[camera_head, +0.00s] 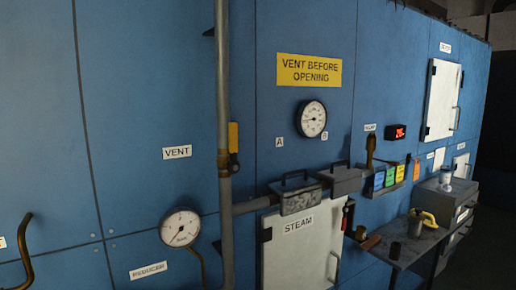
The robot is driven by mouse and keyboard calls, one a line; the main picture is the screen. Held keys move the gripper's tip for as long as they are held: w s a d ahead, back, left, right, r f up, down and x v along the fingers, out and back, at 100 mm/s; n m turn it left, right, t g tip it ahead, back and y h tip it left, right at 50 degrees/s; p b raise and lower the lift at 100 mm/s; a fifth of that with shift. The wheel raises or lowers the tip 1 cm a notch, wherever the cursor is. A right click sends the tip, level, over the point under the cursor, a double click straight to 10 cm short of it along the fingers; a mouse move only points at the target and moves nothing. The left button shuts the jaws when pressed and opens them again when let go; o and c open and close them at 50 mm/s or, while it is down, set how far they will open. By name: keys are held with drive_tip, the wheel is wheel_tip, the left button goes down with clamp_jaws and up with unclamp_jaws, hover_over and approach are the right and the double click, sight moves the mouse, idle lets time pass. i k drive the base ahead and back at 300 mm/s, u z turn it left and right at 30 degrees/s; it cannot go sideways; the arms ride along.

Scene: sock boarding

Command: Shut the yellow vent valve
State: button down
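A yellow lever handle (233,137) stands upright on the vertical grey pipe (223,60), right of the white VENT label (177,152). The lever lies along the pipe, with a dark valve body (226,163) at its lower end. My gripper is not in view, and nothing touches the lever.
A pressure gauge (180,228) hangs lower left of the pipe, another gauge (312,119) at the right. A horizontal pipe and two handled boxes (296,196) (341,178) sit above the white STEAM door (303,250). A shelf (405,247) juts out at right.

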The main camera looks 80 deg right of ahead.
sight(233, 167)
drive_tip(key=z, duration=1.4)
drive_tip(key=k, duration=1.15)
drive_tip(key=z, duration=0.7)
drive_tip(key=i, duration=0.85)
drive_tip(key=u, duration=0.05)
